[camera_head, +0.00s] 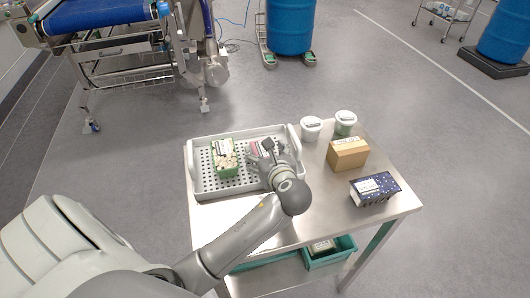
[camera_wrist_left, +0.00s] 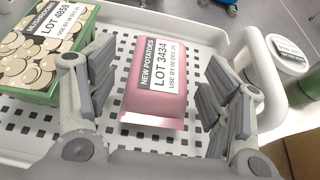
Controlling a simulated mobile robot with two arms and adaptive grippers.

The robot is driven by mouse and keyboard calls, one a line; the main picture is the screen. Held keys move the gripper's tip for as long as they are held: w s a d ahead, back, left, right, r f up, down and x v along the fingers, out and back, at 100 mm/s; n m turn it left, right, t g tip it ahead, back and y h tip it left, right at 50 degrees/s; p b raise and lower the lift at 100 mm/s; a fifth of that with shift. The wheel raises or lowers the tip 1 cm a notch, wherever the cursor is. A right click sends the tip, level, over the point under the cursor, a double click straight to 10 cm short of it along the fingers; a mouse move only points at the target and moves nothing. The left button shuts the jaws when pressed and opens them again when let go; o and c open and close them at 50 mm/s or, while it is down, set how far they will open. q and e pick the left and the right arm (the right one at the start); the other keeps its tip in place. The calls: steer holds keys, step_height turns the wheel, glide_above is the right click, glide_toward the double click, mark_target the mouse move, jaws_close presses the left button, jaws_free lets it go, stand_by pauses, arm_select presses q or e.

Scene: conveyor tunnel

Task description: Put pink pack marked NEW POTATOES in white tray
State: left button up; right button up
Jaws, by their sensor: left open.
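The pink pack (camera_wrist_left: 157,90), with a white label reading NEW POTATOES, lies in the white tray (camera_wrist_left: 204,38) in the left wrist view. In the head view only a small part of the pack (camera_head: 259,147) shows behind my gripper. The perforated tray (camera_head: 202,184) stands on the left part of the metal table. My left gripper (camera_wrist_left: 157,92) is open above the tray, with one finger to each side of the pack and gaps between. It also shows in the head view (camera_head: 262,150). My right gripper is not in view.
A green mushroom pack (camera_head: 225,160) lies in the tray, left of the pink pack. Two white-lidded tubs (camera_head: 311,128), a brown box (camera_head: 347,154) and a dark blue box (camera_head: 375,189) stand on the table's right side. A teal crate (camera_head: 330,254) sits below.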

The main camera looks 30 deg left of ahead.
arm_select(q)
steer(key=v, duration=1.1)
steer(key=shift+d, duration=0.1)
